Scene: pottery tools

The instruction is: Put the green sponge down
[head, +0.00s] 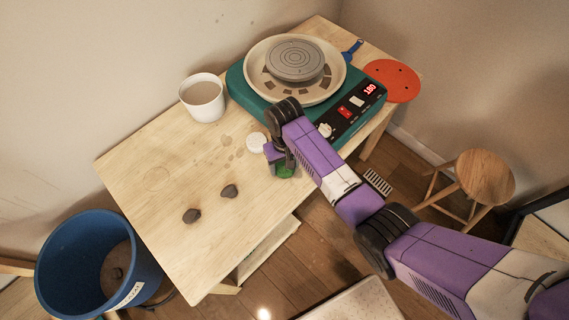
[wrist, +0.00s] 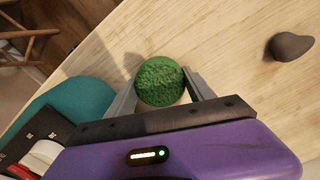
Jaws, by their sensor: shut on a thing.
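The green sponge (wrist: 160,80) is round with a rough top. In the wrist view it sits between the two grey fingers of my gripper (wrist: 158,88), which is shut on it. In the head view a small part of the green sponge (head: 284,171) shows under my gripper (head: 282,165), over the front right edge area of the wooden table (head: 150,240). My arm hides much of the sponge there. I cannot tell whether it touches the tabletop.
A teal pottery wheel (head: 240,88) stands at the back right. A red disc (head: 391,81) lies beyond the wheel.

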